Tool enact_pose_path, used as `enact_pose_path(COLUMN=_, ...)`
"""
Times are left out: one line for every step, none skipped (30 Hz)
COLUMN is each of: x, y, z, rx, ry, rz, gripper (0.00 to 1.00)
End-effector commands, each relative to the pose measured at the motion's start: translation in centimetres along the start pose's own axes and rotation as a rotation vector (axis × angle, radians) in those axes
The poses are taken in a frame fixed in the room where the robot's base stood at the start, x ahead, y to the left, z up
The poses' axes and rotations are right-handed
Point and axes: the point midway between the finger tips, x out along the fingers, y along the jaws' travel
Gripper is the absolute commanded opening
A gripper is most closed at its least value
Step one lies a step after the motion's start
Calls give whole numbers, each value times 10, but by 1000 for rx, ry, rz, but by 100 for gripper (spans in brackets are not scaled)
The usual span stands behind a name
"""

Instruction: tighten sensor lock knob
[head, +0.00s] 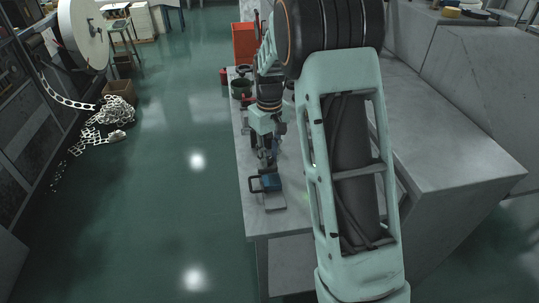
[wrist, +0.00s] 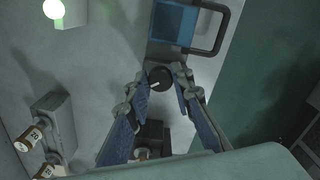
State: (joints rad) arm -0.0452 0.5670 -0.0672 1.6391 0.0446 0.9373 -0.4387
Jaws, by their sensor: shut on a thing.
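The lock knob (wrist: 158,76) is a small round black knob with a pale pointer mark, in the upper middle of the wrist view. My gripper (wrist: 161,84) has its two blue-padded fingers on either side of the knob, shut on it. Just beyond the knob is a grey bracket with a blue block (wrist: 174,22) and a dark loop handle (wrist: 212,30). In the head view my gripper (head: 266,158) points down over the bench, just behind the blue block (head: 270,184). The knob is too small to make out there.
The grey bench (head: 277,224) has bare room at its front. A lit green lamp (wrist: 54,9) and small labelled cylinders (wrist: 28,138) sit left in the wrist view.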

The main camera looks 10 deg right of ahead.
Motion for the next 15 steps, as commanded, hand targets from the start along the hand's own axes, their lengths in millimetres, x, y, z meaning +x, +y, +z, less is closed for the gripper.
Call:
enact_pose_path(x=-1, y=0, z=-1, rx=45, ry=2, rz=1, gripper=0)
enact_pose_path(x=-1, y=0, z=-1, rx=73, ry=2, rz=1, gripper=0)
enact_pose_path(x=-1, y=0, z=-1, rx=112, ry=2, rz=1, gripper=0)
enact_pose_path(x=-1, y=0, z=-1, rx=140, ry=2, rz=1, gripper=0)
enact_pose_path(x=-1, y=0, z=-1, rx=168, ry=2, rz=1, gripper=0)
enact_pose_path(x=-2, y=0, z=-1, rx=206, ry=2, rz=1, gripper=0)
enact_pose_path(x=-2, y=0, z=-1, rx=234, ry=2, rz=1, gripper=0)
enact_pose_path(x=-2, y=0, z=-1, rx=263, ry=2, rz=1, gripper=0)
enact_pose_path(x=-2, y=-1, z=-1, rx=300, ry=2, rz=1, gripper=0)
enact_pose_path(x=-2, y=-1, z=-1, rx=329, ry=2, rz=1, gripper=0)
enact_pose_path(x=-2, y=-1, z=-1, rx=358, ry=2, rz=1, gripper=0)
enact_pose_path(x=-2, y=-1, z=-1, rx=396, ry=2, rz=1, gripper=0)
enact_pose_path(x=-2, y=-1, z=-1, rx=426, ry=2, rz=1, gripper=0)
enact_pose_path(x=-2, y=-1, z=-1, rx=454, ry=2, rz=0, gripper=0)
enact_pose_path(x=-2, y=-1, z=-1, rx=492, ry=2, rz=0, gripper=0)
